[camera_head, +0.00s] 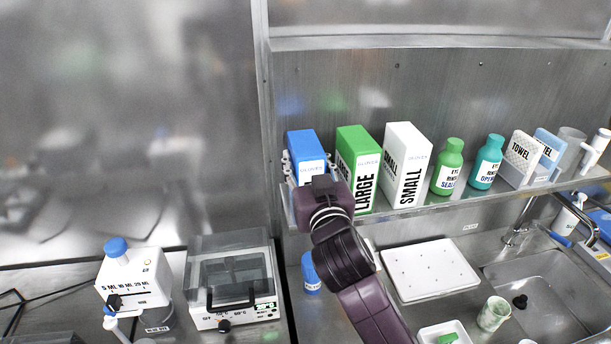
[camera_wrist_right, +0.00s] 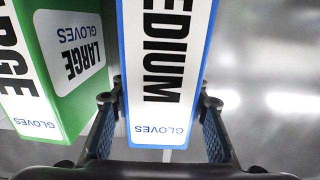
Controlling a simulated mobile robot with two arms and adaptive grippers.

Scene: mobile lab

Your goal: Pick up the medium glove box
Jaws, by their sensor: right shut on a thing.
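The medium glove box (camera_head: 304,142), blue and white, stands at the left end of the wall shelf in the head view. In the right wrist view its white "MEDIUM" face (camera_wrist_right: 160,70) fills the middle. My right gripper (camera_wrist_right: 158,100) is shut on it, with one finger along each side; in the head view the gripper (camera_head: 309,164) and wrist hide the box's lower front. I cannot tell whether its base touches the shelf. My left gripper is not in view.
The green large glove box (camera_head: 350,150) stands close to the right of the medium box, then the white small glove box (camera_head: 405,165) and bottles (camera_head: 448,168). The metal wall is to the left. The counter below holds a white tray (camera_head: 430,268) and lab devices.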

